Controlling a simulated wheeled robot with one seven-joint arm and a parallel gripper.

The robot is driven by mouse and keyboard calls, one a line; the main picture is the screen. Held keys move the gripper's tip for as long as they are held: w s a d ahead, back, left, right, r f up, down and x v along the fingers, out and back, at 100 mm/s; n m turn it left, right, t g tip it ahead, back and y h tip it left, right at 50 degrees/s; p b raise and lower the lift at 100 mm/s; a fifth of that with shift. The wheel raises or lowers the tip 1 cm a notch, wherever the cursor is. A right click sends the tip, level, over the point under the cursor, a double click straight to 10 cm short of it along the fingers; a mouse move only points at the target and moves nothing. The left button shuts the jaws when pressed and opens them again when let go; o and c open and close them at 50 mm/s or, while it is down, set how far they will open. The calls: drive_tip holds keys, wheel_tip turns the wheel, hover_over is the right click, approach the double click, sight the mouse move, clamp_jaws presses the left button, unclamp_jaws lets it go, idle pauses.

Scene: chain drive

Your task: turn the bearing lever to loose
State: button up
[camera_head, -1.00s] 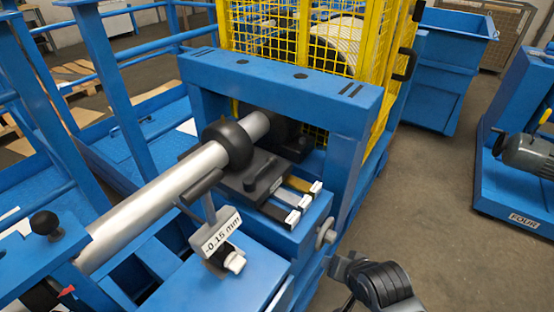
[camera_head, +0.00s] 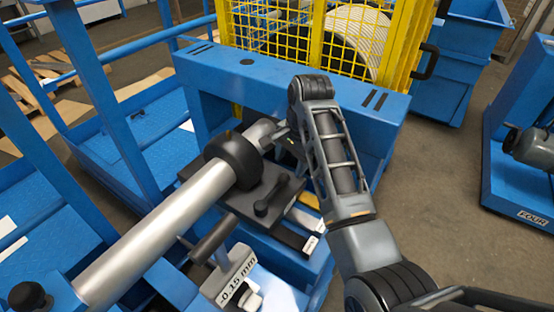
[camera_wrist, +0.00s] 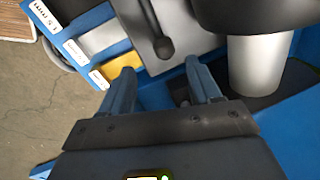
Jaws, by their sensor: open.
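The bearing lever (camera_head: 270,199) is a short dark handle with a rounded knob, on the dark plate beside the black bearing ring (camera_head: 234,160). It also shows in the wrist view (camera_wrist: 160,38), its knob just beyond the gap between my fingertips. My gripper (camera_wrist: 160,70) is open, with nothing between its blue-grey fingers. It does not touch the lever as far as I can see. In the head view my gripper (camera_head: 278,142) is at the far side of the plate, partly hidden by my wrist and the shaft.
A steel shaft (camera_head: 160,225) runs through the ring. A gauge reading -0.15 mm (camera_head: 238,275) stands in front. Labelled shims, one yellow (camera_wrist: 118,66), lie beside the plate. A blue crossbeam (camera_head: 225,75) and yellow cage (camera_head: 290,35) stand behind.

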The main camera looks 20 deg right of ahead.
sight(285, 175)
drive_tip(key=shift+w+f, duration=0.1)
drive_tip(key=shift+w, duration=0.2)
drive_tip(key=f, duration=0.2)
drive_tip(key=w+f, duration=0.1)
drive_tip(key=f, duration=0.4)
drive_tip(key=shift+w+a, duration=0.15)
drive_tip(key=shift+a, duration=0.2)
drive_tip(key=shift+c, duration=0.2)
clamp_jaws()
